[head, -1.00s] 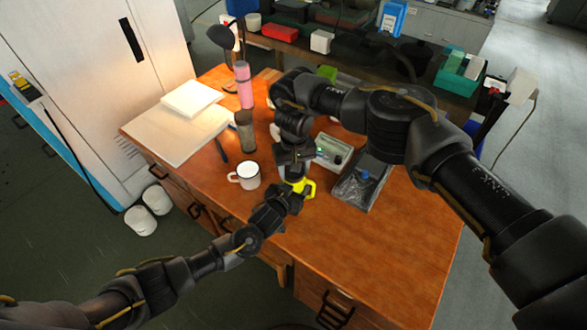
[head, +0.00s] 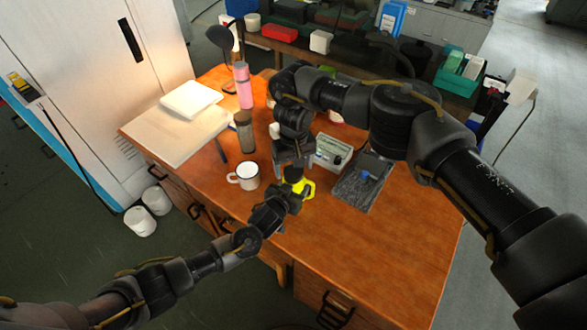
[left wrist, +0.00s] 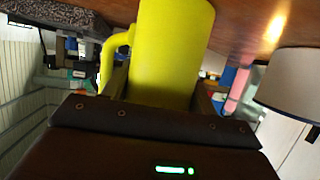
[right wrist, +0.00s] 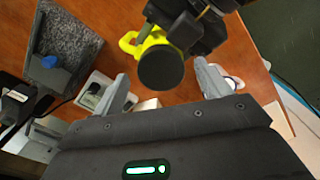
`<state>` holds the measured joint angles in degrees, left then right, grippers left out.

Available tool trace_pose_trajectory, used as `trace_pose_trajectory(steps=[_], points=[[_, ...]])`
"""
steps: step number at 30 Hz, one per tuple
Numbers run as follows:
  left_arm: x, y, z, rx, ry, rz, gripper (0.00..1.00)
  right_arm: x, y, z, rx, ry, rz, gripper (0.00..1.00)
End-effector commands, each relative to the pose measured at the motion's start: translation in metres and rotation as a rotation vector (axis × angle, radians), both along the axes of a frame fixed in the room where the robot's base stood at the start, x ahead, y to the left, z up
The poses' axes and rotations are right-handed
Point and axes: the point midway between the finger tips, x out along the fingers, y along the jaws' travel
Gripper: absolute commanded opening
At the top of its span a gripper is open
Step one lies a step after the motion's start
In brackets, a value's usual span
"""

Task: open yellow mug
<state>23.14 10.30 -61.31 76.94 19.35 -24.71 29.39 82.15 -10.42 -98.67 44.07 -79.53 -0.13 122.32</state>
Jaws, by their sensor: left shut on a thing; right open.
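The yellow mug (head: 307,188) stands upright near the middle of the desk, with a round black lid (head: 293,173) on its top. It fills the middle of the left wrist view (left wrist: 172,52), its handle at the left. My left gripper (head: 287,196) is shut on the mug from the near side. My right gripper (head: 291,160) is open just above the lid, pointing down. In the right wrist view the lid (right wrist: 161,68) shows between the spread fingers, apart from both. The mug's inside is hidden by the lid.
A white mug (head: 247,176) stands close left of the yellow mug. A grey-green instrument box (head: 333,151) and a dark stone block with a blue knob (head: 359,190) stand to the right. A brown cylinder (head: 245,136) and a pink bottle (head: 243,88) stand behind. The front right desk is clear.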

Motion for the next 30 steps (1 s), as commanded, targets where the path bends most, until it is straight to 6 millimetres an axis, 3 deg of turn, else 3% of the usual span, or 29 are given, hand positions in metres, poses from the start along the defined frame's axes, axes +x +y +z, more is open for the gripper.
trace_pose_trajectory(steps=[6,12,19,25,30], points=[[0.001,-0.001,0.002,-0.002,-0.002,-0.001,0.00,0.000,0.000,0.026,0.001,-0.001,0.001,0.76],[0.001,-0.001,0.002,-0.002,-0.002,-0.001,0.00,0.000,0.000,0.032,0.000,-0.001,0.008,0.72],[0.001,-0.001,0.002,-0.002,-0.002,-0.001,0.00,0.003,0.001,0.065,0.000,-0.007,0.175,0.72],[0.001,-0.001,0.001,-0.002,-0.002,-0.001,0.00,0.002,0.002,0.064,0.001,-0.002,0.193,0.72],[0.001,-0.001,0.001,-0.002,-0.002,-0.001,0.00,0.001,0.002,0.045,0.002,0.000,0.191,0.72]])
